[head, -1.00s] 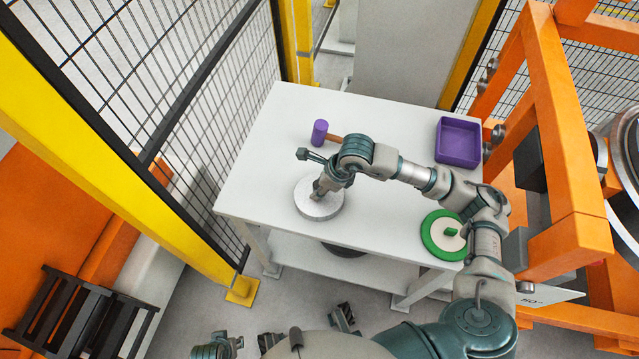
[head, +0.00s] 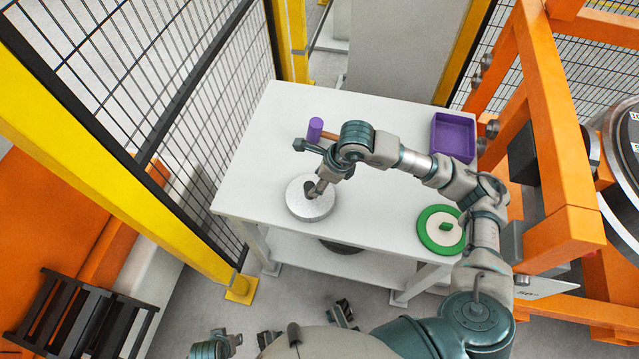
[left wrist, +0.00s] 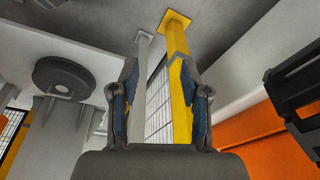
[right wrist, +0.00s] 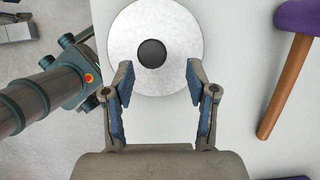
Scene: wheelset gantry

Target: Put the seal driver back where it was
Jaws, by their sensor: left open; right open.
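The piece I take as the seal driver (head: 306,207) is a silver disc with a dark knob in its middle, lying flat on the white table. In the right wrist view the disc (right wrist: 178,25) is at top centre, its round dark knob (right wrist: 151,53) facing the camera. My right gripper (right wrist: 160,72) is open. Its fingertips overlap the disc's near edge in the picture, either side of and just below the knob; nothing is held. In the head view the arm partly covers the disc. My left gripper (left wrist: 160,70) is open and empty, away from the tabletop, facing the floor and fence.
A purple-headed mallet (head: 315,130) lies behind my right wrist. A purple bin (head: 453,137) stands at the table's back right. A green-rimmed disc (head: 428,239) lies at the front right, near my right arm. An orange gantry (head: 570,230) stands right; fence left.

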